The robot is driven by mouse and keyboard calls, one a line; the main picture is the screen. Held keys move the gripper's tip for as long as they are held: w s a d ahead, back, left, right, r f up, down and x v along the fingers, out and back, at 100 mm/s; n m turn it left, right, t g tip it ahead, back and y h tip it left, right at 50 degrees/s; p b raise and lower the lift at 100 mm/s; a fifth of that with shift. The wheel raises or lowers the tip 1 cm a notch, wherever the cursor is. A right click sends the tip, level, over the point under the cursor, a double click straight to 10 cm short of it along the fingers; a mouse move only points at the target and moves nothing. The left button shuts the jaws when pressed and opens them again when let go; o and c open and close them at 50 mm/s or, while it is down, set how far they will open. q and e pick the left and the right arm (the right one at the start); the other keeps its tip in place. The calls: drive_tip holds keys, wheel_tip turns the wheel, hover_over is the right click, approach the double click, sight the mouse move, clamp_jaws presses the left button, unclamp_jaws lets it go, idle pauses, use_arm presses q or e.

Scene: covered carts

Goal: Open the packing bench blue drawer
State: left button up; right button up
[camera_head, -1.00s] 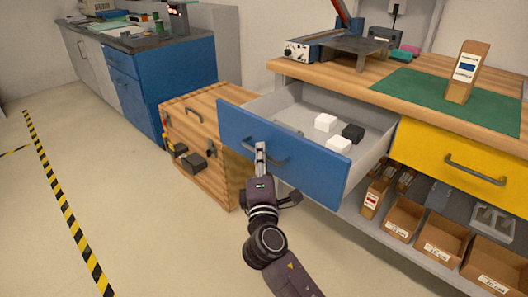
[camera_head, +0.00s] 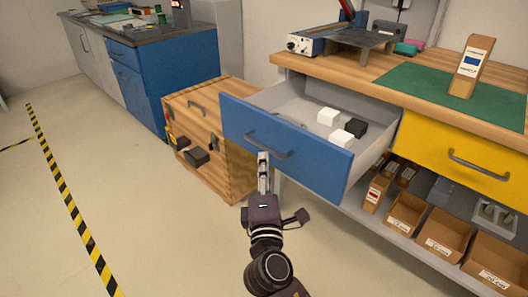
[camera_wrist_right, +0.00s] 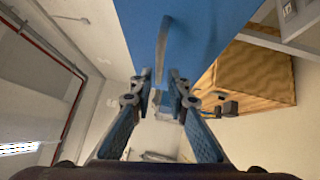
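The packing bench's blue drawer (camera_head: 310,158) is pulled out, with its inside showing in the head view. Its dark bar handle (camera_head: 268,147) runs across the front panel. My right gripper (camera_head: 263,158) is in front of and just below the handle, with its fingers pointing up. In the right wrist view the blue front (camera_wrist_right: 190,25) fills the top. My left gripper is not in view.
White blocks (camera_head: 328,116) and black blocks lie in the drawer. A shut yellow drawer (camera_head: 455,150) is to the right, above a shelf of cardboard bins (camera_head: 447,238). A wooden crate (camera_head: 212,165) stands close on the left. The floor at front left is clear.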

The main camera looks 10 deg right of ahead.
drive_tip(key=s, duration=0.5)
drive_tip(key=shift+s+a+f, duration=0.25)
drive_tip(key=shift+a+f, duration=0.05)
drive_tip(key=shift+f, duration=0.05)
